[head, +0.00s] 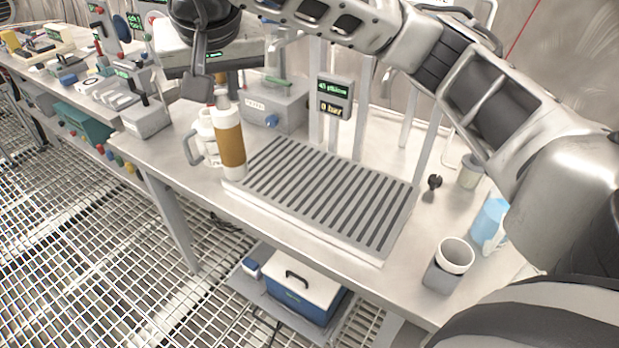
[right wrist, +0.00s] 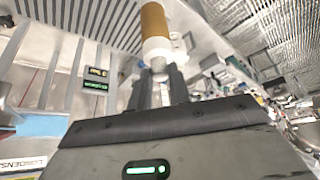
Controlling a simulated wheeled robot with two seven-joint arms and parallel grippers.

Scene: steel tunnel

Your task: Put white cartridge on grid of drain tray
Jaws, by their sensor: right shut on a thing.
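The white cartridge (head: 229,143) has a broad tan band and stands upright at the left corner of the drain tray (head: 318,240). The tray's slatted grid (head: 325,190) is otherwise bare. I cannot tell whether the cartridge's base touches the grid. My right gripper (head: 221,97) reaches down from above and is shut on the narrow top of the cartridge. The right wrist view shows the two fingers (right wrist: 157,88) around that top, with the tan band (right wrist: 154,20) beyond. My left gripper is not in view.
A white jug (head: 203,137) with a grey handle stands close behind and left of the cartridge. A gauge display (head: 334,97) rises behind the tray. Instruments crowd the far left bench.

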